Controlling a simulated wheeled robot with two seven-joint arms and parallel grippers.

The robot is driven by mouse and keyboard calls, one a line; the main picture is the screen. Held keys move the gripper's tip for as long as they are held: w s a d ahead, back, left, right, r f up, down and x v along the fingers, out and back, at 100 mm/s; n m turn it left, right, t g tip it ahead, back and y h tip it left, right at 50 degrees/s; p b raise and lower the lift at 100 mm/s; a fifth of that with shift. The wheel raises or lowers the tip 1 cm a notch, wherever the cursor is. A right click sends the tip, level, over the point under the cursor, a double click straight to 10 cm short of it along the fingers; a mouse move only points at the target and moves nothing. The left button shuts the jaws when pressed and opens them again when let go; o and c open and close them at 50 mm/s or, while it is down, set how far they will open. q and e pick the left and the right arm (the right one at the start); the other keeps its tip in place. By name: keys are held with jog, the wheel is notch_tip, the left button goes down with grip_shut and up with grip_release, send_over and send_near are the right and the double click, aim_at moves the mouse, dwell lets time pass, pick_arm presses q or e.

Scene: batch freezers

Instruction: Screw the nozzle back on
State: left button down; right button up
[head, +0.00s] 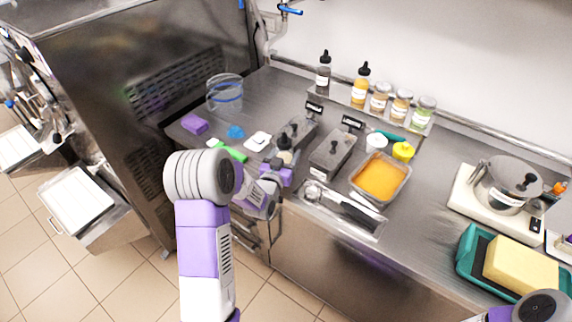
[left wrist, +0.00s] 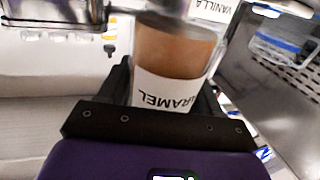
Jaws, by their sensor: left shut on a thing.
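My left gripper (head: 276,172) is shut on a bottle with brown contents (left wrist: 177,55), seen close up in the left wrist view between the dark fingers (left wrist: 165,105). Its white label reads "CARAMEL" upside down, with the first letter hidden. In the head view the bottle (head: 285,157) shows small above the gripper, with a dark top; I cannot tell whether this top is a nozzle. Two squeeze bottles with black nozzles, one dark (head: 323,76) and one orange (head: 361,88), stand on the back shelf. I see no separate nozzle clearly. My right gripper is out of view.
Lidded steel bins (head: 333,152) stand behind the left gripper, with a pan of orange mix (head: 382,179) to the right. A clear tub (head: 225,92), purple sponge (head: 194,124) and green tool (head: 233,153) lie left. A scale with a pot (head: 507,183) and a teal tray (head: 467,259) are right.

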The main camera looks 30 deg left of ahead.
pick_arm(q)
jog(key=shift+r, duration=0.1)
jog(key=shift+f+b, duration=0.3)
jog(key=shift+f, duration=1.6)
jog(key=shift+f, duration=0.15)
jog(key=shift+c, duration=1)
grip_release()
jog(key=shift+r, duration=0.25)
jog(key=s+d, duration=0.2)
jog(key=s, duration=1)
